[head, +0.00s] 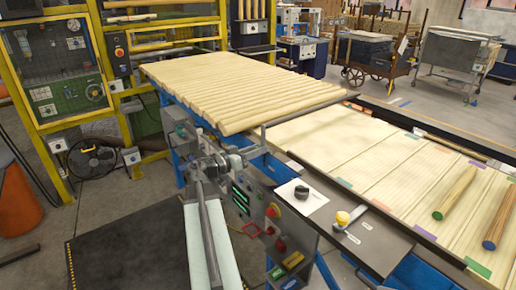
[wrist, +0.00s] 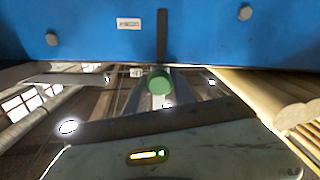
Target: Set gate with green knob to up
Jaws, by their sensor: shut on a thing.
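The green knob (wrist: 159,82) shows in the middle of the wrist view, at the end of a dark narrow bar (wrist: 162,38) in front of a blue panel (wrist: 85,30). My gripper (wrist: 160,97) has its grey fingers on both sides of the knob and is shut on it. In the head view my gripper (head: 235,159) is at the near edge of the line, by the end of the row of turned wood. The green knob cannot be made out there. I cannot tell whether its gate is up or down.
A yellow knob (head: 343,218) and a black knob (head: 302,192) stand on the dark ledge to the right. A control box (head: 255,205) with buttons is beside my arm. Round wood lengths (head: 235,85) lie behind; two loose rods (head: 455,192) lie at right.

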